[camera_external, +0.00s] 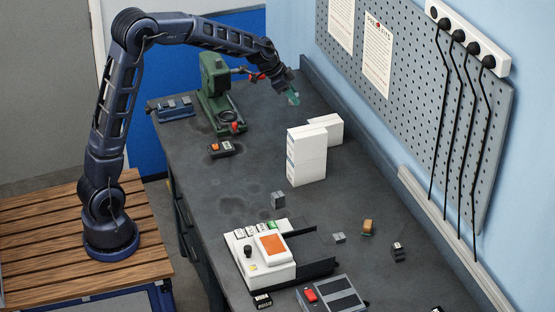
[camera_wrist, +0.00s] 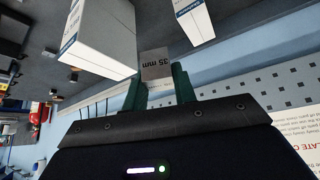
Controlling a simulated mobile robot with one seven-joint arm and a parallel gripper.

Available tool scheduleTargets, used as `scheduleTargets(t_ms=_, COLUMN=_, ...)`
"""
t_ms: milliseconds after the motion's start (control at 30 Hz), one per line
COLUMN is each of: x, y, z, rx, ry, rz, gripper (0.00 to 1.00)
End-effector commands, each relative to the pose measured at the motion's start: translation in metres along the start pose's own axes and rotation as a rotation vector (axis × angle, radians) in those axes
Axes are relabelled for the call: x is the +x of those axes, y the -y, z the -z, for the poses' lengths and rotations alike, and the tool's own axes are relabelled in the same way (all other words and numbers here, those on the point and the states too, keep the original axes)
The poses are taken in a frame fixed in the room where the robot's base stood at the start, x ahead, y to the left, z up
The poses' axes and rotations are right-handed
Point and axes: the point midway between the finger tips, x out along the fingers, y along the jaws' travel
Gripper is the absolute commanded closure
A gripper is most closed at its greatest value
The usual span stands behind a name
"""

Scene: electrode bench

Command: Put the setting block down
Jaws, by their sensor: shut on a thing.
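My gripper (camera_external: 292,97) hangs above the far right part of the dark bench (camera_external: 235,175), beyond the white boxes. In the wrist view my gripper (camera_wrist: 158,84) has its green fingers shut on a grey setting block (camera_wrist: 156,64). The block is marked "35 mm", and the text appears upside down in that view. It sits between the fingertips, clear of the bench as far as I can see. In the external view the block is too small to make out apart from the fingertips.
White boxes (camera_external: 306,155) stand mid-bench, near my gripper. A green machine (camera_external: 215,90) stands to its left. A grey block (camera_external: 278,199) and several small blocks lie nearer the front, around a white device (camera_external: 259,257). A pegboard (camera_external: 420,100) lines the right wall.

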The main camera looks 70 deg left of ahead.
Motion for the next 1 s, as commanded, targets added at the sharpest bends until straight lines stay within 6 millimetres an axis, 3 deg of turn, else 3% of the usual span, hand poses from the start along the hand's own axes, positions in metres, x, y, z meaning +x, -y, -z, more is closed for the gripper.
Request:
scheduleTargets(t_ms=200, x=0.038, y=-0.077, z=0.046, rx=0.178, ry=-0.001, rz=-0.116, gripper=1.0)
scheduleTargets(t_ms=500, x=0.075, y=-0.195, z=0.096, rx=0.423, ry=-0.001, rz=-0.274, gripper=1.0)
scheduleTargets(t_ms=767, x=0.093, y=-0.303, z=0.127, rx=0.636, ry=-0.002, rz=-0.409, gripper=1.0)
scheduleTargets(t_ms=1000, x=0.095, y=-0.405, z=0.147, rx=0.828, ry=-0.003, rz=-0.532, gripper=1.0)
